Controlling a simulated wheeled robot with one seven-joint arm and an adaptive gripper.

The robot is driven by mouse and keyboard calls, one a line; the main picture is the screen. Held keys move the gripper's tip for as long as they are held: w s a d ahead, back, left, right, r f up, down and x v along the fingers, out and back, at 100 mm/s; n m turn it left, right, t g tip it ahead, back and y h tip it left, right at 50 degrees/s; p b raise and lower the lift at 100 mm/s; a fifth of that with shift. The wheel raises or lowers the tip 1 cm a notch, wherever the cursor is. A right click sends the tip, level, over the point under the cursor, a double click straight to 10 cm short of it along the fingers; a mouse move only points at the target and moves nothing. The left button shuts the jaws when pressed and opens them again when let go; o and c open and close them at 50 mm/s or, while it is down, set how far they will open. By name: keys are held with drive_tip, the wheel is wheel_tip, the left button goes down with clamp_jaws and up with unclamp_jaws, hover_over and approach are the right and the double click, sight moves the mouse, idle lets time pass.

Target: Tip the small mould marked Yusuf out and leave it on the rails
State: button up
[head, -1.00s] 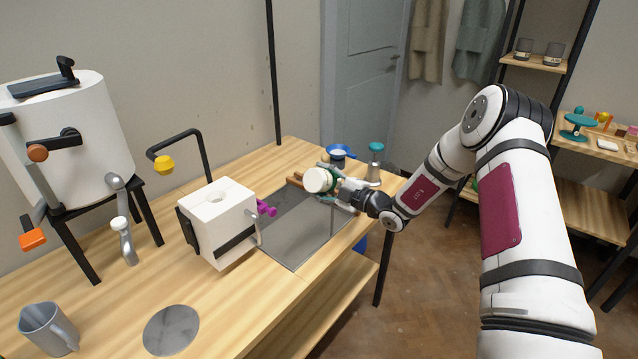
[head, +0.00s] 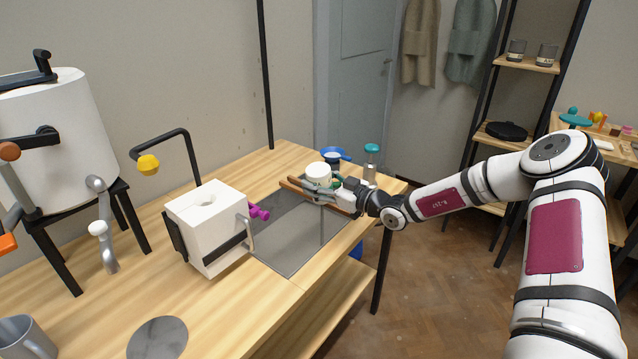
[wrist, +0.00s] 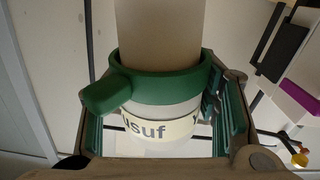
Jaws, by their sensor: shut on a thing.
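The small mould (head: 318,172) is white, and in the wrist view it has a green band (wrist: 165,88) with a side lug and a label (wrist: 150,128) reading "usuf", its first letter cut off. My gripper (head: 325,190) is shut around it, one finger on each side. In the head view the mould looks about upright, over or beside the brown rails (head: 292,187). I cannot tell whether it touches them. A beige cylinder (wrist: 160,35) extends beyond the band in the wrist view.
A grey metal plate (head: 290,258) lies in front of the rails. A blue-rimmed vessel (head: 333,157) and a teal-capped bottle (head: 371,160) stand close behind and right.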

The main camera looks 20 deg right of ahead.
sight(334, 182)
drive_tip(key=shift+d+m+b, duration=0.1)
drive_tip(key=shift+m+b, duration=0.2)
drive_tip(key=shift+b, duration=0.35)
drive_tip(key=shift+w+d+r+b, duration=0.1)
drive_tip(key=shift+d+r+b, duration=0.2)
drive_tip(key=shift+b, duration=0.15)
drive_tip(key=shift+a+f+m+b, duration=0.15)
drive_tip(key=shift+m+b, duration=0.15)
drive_tip(key=shift+b, duration=0.2)
drive_tip(key=shift+w+b, duration=0.1)
drive_tip(key=shift+b, duration=0.35)
drive_tip(key=shift+d+m+b, duration=0.2)
drive_tip(key=shift+m+b, duration=0.2)
drive_tip(key=shift+b, duration=1.25)
drive_tip(key=shift+w+d+f+b, duration=0.1)
drive_tip(key=shift+w+b, duration=0.15)
drive_tip(key=shift+b, duration=0.5)
drive_tip(key=b, duration=0.3)
drive_tip(key=shift+w+d+f, duration=0.25)
drive_tip(key=shift+w+d, duration=0.05)
drive_tip(key=shift+d, duration=0.05)
drive_tip(key=shift+w+d+f+b, duration=0.1)
drive_tip(key=shift+d+f+b, duration=0.2)
drive_tip(key=shift+b, duration=0.6)
